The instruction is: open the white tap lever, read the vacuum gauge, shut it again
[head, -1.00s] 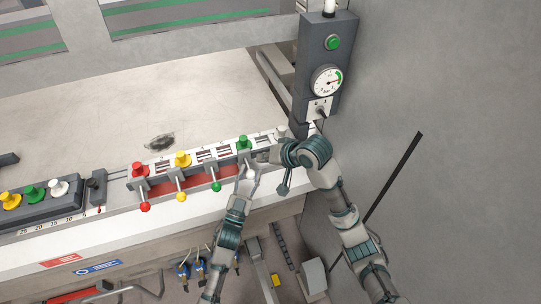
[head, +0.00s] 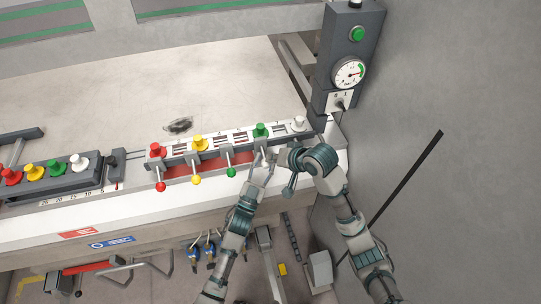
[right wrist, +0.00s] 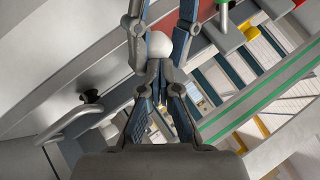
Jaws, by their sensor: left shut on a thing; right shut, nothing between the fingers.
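The white tap lever ends in a white ball (right wrist: 158,45) in the right wrist view; in the head view the hands hide it. My left gripper (head: 266,160) comes in from below, right of the green-ball lever (head: 232,172). In the right wrist view my left gripper (right wrist: 152,25) is shut on the white ball. My right gripper (right wrist: 160,72) is shut and empty, its tips close beside the ball; whether they touch it I cannot tell. The round vacuum gauge (head: 349,74) is on the dark column, its needle pointing to the right side of the dial near a green band.
A white knob (head: 298,123) stands at the right end of the tap row. Red (head: 160,187) and yellow (head: 196,180) ball levers project left of the green one. A green button (head: 357,34) and a switch plate (head: 340,101) are on the column. A grey wall stands close on the right.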

